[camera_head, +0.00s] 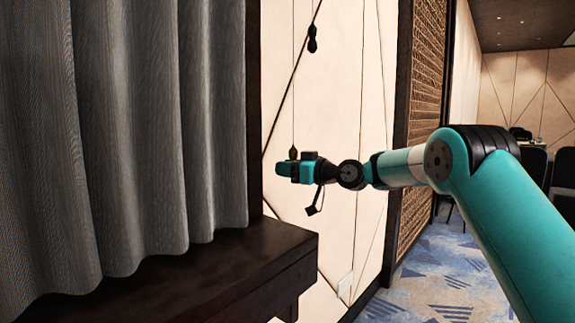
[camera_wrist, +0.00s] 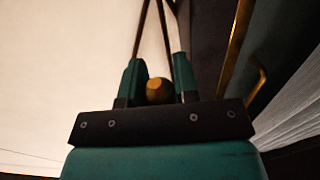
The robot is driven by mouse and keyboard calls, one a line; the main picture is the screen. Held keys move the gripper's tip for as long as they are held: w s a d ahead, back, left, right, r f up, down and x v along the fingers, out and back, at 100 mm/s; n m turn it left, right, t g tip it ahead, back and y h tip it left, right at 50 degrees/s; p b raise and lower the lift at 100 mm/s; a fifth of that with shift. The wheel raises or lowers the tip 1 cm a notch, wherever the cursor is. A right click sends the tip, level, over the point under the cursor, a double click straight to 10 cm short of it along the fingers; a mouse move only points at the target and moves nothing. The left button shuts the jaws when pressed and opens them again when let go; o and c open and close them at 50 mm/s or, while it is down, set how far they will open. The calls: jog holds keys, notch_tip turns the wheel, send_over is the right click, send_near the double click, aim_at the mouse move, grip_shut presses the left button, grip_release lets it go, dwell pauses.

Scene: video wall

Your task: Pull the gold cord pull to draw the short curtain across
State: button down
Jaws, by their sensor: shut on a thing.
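The gold cord pull (camera_head: 293,153) hangs on a thin cord at the end of my gripper (camera_head: 283,169). Only its upper part shows above the jaws in the head view. In the wrist view my gripper (camera_wrist: 158,72) has the rounded gold end of the cord pull (camera_wrist: 158,91) between its two green fingers, and it is shut on it. The short grey curtain (camera_head: 130,130) hangs in folds at the left, apart from my gripper. Its lower edge ends by a dark wooden ledge.
A black pull (camera_head: 312,40) hangs above, to the right of the gold one. The dark wooden ledge (camera_head: 250,255) juts out below the curtain, left of my arm. A pale panelled wall (camera_head: 340,110) stands behind. Patterned carpet (camera_head: 440,275) lies at the right, with dark chairs beyond.

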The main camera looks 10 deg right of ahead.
notch_tip(320, 180, down, 6)
jog(key=b, duration=0.2)
jog(key=shift+r+b, duration=0.25)
jog(key=shift+b, duration=0.05)
jog(key=c, duration=1)
grip_release()
jog(key=shift+f, duration=0.1)
jog(key=shift+o, duration=0.7)
jog(key=shift+r, duration=0.25)
jog(key=b+v, duration=0.2)
jog(key=v, duration=1.5)
jog(key=shift+d, duration=0.2)
jog(key=shift+s+a+r, duration=0.1)
